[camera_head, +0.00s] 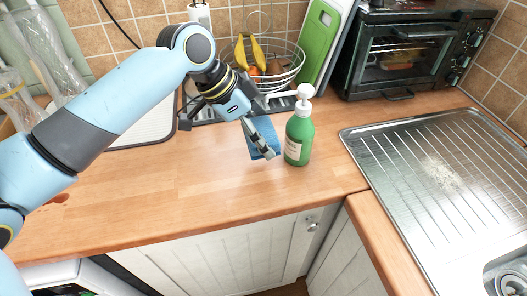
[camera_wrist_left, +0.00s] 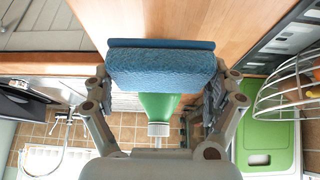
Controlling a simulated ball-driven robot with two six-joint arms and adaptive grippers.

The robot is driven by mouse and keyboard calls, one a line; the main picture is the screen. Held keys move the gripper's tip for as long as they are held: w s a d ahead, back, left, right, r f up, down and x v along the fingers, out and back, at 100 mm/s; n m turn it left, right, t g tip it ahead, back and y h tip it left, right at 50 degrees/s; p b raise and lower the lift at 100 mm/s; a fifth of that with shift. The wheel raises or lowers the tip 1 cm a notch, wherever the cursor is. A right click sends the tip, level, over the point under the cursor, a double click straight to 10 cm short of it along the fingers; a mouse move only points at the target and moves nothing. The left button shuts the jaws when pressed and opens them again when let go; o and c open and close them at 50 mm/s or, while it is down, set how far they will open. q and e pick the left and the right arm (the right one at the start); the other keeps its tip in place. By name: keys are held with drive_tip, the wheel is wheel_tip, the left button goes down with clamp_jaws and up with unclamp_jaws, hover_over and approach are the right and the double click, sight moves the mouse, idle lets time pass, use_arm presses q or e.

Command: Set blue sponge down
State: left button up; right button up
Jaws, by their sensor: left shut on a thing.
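The blue sponge (camera_head: 264,138) is just left of the green soap bottle (camera_head: 299,132) in the head view. My left gripper (camera_head: 259,137) is shut on the sponge, which partly hides behind a finger there. In the left wrist view the sponge (camera_wrist_left: 162,66) spans between the two fingers of the left gripper (camera_wrist_left: 160,95), and the green bottle (camera_wrist_left: 158,104) shows behind it. The sponge is close to the wooden counter (camera_head: 190,190); I cannot tell whether it touches it. My right gripper is in neither view.
A wire fruit basket (camera_head: 284,68) with bananas stands behind the gripper. A steel sink drainer (camera_head: 445,160) lies at the right. The front-left counter is mostly clear.

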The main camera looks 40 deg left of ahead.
sight(269, 162)
use_arm(q)
wheel_tip(269, 162, down, 7)
drive_tip(key=shift+r, duration=0.1)
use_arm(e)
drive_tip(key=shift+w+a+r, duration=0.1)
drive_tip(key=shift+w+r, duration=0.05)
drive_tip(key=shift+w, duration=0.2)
use_arm(q)
drive_tip(key=o, duration=0.6)
drive_tip(key=v, duration=1.2)
